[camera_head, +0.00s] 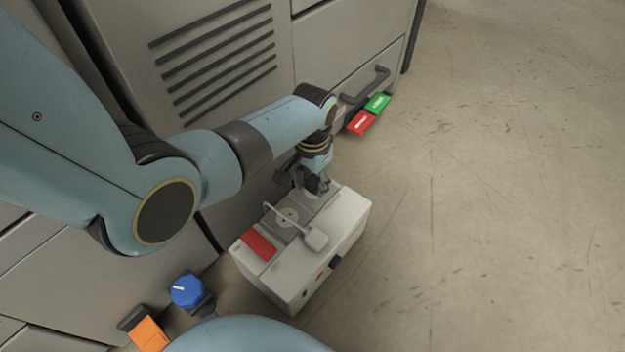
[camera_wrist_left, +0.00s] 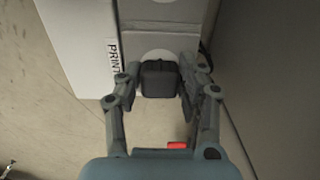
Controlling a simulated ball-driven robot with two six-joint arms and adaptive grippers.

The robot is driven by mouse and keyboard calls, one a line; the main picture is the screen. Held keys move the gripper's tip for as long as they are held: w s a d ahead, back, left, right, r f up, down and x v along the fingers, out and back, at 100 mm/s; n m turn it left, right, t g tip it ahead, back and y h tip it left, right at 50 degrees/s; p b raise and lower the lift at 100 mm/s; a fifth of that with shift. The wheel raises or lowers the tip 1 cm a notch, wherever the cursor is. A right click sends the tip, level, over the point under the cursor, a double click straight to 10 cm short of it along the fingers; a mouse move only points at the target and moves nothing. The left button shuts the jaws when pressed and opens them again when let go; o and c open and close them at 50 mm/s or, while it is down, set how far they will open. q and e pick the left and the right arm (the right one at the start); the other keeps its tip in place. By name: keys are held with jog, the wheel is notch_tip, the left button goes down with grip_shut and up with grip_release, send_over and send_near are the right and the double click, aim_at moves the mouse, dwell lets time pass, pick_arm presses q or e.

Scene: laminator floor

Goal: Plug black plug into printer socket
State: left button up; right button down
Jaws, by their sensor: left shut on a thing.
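The black plug (camera_wrist_left: 158,80) is between the fingers of my left gripper (camera_wrist_left: 161,77), which is shut on it. In the head view, my left gripper (camera_head: 318,185) points down at the far end of a white socket box (camera_head: 335,222). In the wrist view, a pale round socket (camera_wrist_left: 160,56) shows just beyond the plug and is partly covered by it. The box wall beside it carries a label starting "PRINT" (camera_wrist_left: 112,58). I cannot tell whether the plug touches the socket. My right gripper is not in view.
A white plug (camera_head: 316,239) with a looped cord sits on the box's near part, by a red patch (camera_head: 259,244). A grey cabinet (camera_head: 225,110) stands close behind the box. Green (camera_head: 377,103) and red (camera_head: 361,123) items lie near its handle. Floor at right is clear.

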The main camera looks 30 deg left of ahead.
pick_arm(q)
jog(key=shift+f, duration=0.45)
jog(key=o, duration=1.2)
notch_tip(320, 180, up, 12)
